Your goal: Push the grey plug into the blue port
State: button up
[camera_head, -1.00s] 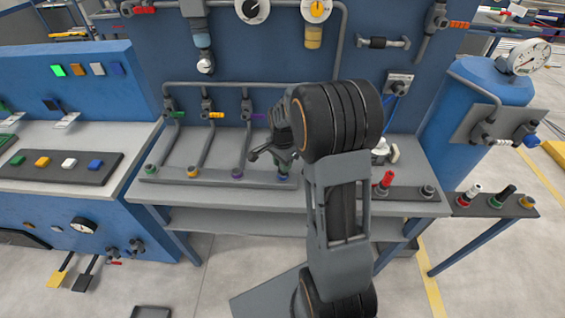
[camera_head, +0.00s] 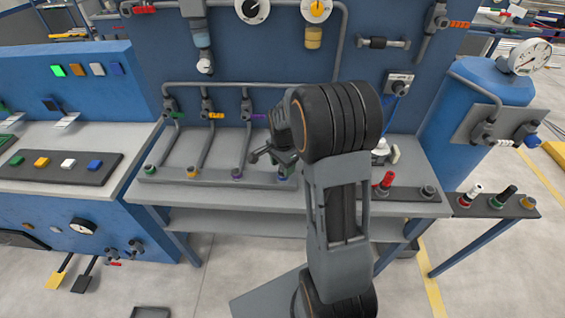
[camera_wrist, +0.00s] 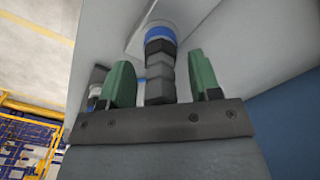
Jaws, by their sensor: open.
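In the wrist view, the grey plug (camera_wrist: 160,75) is a dark ribbed cylinder standing between the two green fingertips of my gripper (camera_wrist: 163,82). The fingers are apart, with a visible gap on each side of the plug. A blue ring (camera_wrist: 160,34) sits at the plug's far end against a pale surface; it looks like the blue port. How deeply the plug sits in it cannot be told. In the head view, my gripper (camera_head: 270,157) is low over the right end of the bench's socket rail, and my arm hides much of that area.
The grey rail (camera_head: 215,178) carries green, yellow and purple sockets left of my gripper. Pipes with small valves rise behind it. A red-topped fitting (camera_head: 385,181) stands to the right of my arm. A second small connector (camera_wrist: 95,88) shows beside the left finger in the wrist view.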

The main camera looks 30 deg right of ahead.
notch_tip(320, 180, up, 14)
jog(key=s+a+n+t, duration=0.1)
jog(key=s+a+n, duration=0.3)
jog(key=s+n, duration=0.3)
jog(key=s+a+f+n+t, duration=0.1)
jog(key=s+a+n+t, duration=0.1)
jog(key=s+a+n, duration=0.3)
jog(key=shift+s+f+n+t, duration=0.3)
jog(key=shift+s+n, duration=1.1)
jog(key=shift+s, duration=0.6)
jog(key=shift+a, duration=0.1)
